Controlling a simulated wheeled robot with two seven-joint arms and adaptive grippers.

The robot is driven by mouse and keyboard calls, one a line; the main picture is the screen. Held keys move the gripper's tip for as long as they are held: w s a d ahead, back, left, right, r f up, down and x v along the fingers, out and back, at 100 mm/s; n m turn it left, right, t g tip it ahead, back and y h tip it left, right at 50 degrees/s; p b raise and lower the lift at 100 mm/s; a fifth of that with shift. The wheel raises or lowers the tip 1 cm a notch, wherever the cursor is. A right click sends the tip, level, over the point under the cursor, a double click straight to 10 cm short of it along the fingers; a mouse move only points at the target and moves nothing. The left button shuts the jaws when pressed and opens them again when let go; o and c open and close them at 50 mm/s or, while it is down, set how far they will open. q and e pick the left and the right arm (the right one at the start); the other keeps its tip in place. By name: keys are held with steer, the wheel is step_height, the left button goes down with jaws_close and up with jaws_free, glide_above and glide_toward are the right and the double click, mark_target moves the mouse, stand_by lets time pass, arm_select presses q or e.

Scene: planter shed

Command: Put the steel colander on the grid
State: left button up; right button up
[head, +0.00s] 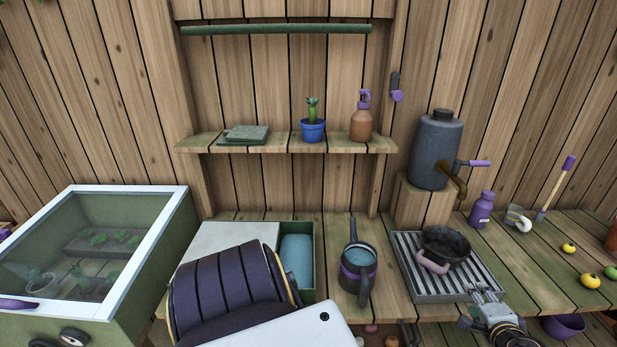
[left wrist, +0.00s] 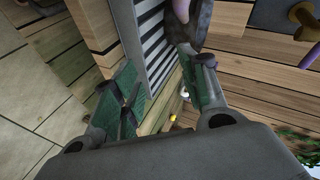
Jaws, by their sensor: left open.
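A dark grey round bowl with a pinkish-purple handle, which looks like the steel colander (head: 452,243), sits upright on the back right part of the grid (head: 425,285). The grid is a grey slatted metal tray on the bench. My left gripper (head: 480,307) is at the grid's front right edge, open and empty, apart from the colander. In the left wrist view, the grid's slats (left wrist: 152,42) and the colander's dark side (left wrist: 192,28) show beyond the open green-padded fingers (left wrist: 163,95). My right gripper is in neither view.
A watering can (head: 357,272) stands left of the grid, and a grey water tank (head: 436,150) with a tap stands behind it. A purple bottle (head: 482,210) and yellow fruit (head: 590,281) are to the right. A glass-topped planter box (head: 100,250) is far left.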

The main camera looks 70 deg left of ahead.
arm_select(q)
steer(key=w+d+f+m+t+h, duration=0.1)
steer(key=d+f+h, duration=0.15)
steer(key=f, duration=0.55)
steer(key=w+d+f+m+t+h, duration=0.15)
steer(key=f+h, duration=0.25)
steer(key=f, duration=0.4)
steer(key=s+a+f+g+h, duration=0.1)
steer(key=s+f+g, duration=0.1)
steer(key=s+f, duration=0.65)
steer(key=s+a+f+g, duration=0.1)
steer(key=s+f, duration=0.3)
steer(key=f, duration=0.9)
steer(key=s+a+f+g+h, duration=0.1)
steer(key=s+a+f+g, duration=0.1)
steer(key=s+f, duration=0.6)
steer(key=s+a+f+n+g, duration=0.1)
steer(key=s+a+f, duration=0.1)
steer(key=s+f, duration=0.4)
steer(key=s+a+f+n+g, duration=0.1)
steer(key=s+a+f, duration=0.2)
steer(key=s, duration=1)
steer(key=s+a+f+n+g, duration=0.2)
steer(key=s+a+f, duration=0.1)
steer(key=s+f, duration=0.5)
steer(key=s, duration=0.2)
steer(key=shift+s+a+f, duration=0.25)
steer(key=shift+s+f, duration=0.05)
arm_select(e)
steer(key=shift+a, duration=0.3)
